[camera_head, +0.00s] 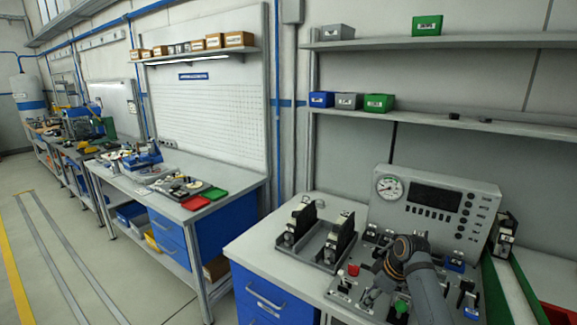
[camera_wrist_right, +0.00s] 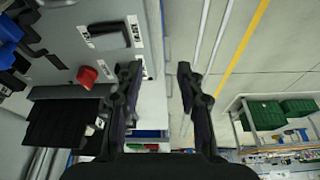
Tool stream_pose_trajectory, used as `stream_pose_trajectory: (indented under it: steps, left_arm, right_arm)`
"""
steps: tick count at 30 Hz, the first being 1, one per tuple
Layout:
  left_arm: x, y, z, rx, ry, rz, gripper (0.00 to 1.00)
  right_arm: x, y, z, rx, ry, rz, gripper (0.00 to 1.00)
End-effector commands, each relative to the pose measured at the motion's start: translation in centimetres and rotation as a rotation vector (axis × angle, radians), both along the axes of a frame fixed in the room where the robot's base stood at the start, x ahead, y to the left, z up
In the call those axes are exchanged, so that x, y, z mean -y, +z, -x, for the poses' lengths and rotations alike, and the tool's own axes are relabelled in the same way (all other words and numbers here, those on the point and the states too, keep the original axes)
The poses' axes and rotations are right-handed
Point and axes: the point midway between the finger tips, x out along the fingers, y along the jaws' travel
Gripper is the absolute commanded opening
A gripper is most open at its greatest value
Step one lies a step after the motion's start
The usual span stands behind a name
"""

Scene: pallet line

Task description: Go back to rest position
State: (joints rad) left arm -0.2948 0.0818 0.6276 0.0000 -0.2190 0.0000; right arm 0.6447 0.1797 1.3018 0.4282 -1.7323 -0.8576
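My right arm comes into the head view from the bottom right. Its gripper (camera_head: 372,294) is over the test bench with the gauge panel, pointing down and to the left. In the right wrist view the two dark fingers of my right gripper (camera_wrist_right: 158,72) stand apart with nothing between them. A red button (camera_wrist_right: 88,76) on the grey bench panel lies just left of the fingers in that view. My left arm and left gripper are not in view.
A grey gauge console (camera_head: 435,207) stands close behind my right arm. Two black devices sit in a grey fixture (camera_head: 318,257) to the left. A green-edged conveyor (camera_head: 497,285) lies to the right. Open floor (camera_head: 60,265) is at the far left.

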Motion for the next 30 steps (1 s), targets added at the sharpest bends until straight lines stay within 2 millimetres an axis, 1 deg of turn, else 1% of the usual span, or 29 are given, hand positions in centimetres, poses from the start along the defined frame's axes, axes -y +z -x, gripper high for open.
stream_pose_trajectory:
  steps: [1, 3, 5, 8, 11, 12, 14, 15, 18, 21, 24, 30]
  left_arm:
    - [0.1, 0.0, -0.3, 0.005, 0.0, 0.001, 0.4]
    - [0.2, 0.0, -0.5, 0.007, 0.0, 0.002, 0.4]
    - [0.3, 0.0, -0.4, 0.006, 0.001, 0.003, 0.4]
    - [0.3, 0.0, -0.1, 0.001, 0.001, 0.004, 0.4]
    - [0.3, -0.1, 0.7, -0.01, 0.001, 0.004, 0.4]
    - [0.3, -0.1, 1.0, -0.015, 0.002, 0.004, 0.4]
    - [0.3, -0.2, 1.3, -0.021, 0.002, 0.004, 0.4]
    - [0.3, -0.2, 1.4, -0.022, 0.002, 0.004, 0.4]
    - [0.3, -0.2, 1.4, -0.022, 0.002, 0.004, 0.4]
    - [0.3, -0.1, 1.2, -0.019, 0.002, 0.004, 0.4]
    - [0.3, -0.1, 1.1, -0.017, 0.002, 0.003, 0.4]
    - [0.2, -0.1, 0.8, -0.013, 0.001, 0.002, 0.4]
  right_arm:
    - [0.0, -1.0, 0.9, -0.007, -0.021, 0.007, 0.38]
    - [0.0, -2.3, 2.1, -0.012, -0.059, 0.021, 0.38]
    - [0.0, -3.5, 3.4, -0.018, -0.096, 0.033, 0.38]
    - [0.0, -5.6, 6.2, -0.028, -0.17, 0.054, 0.38]
    - [0.0, -7.6, 9.7, -0.032, -0.259, 0.074, 0.38]
    - [0.0, -8.3, 11.3, -0.033, -0.299, 0.083, 0.38]
    - [0.0, -9.1, 13.9, -0.032, -0.362, 0.093, 0.38]
    - [0.0, -9.4, 15.6, -0.03, -0.405, 0.098, 0.38]
    - [0.0, -9.7, 19.4, -0.023, -0.498, 0.106, 0.38]
    - [0.1, -9.5, 22.4, -0.013, -0.574, 0.109, 0.38]
    - [0.2, -9.0, 25.0, -0.005, -0.641, 0.11, 0.38]
    - [0.4, -7.6, 29.1, 0.011, -0.752, 0.106, 0.38]
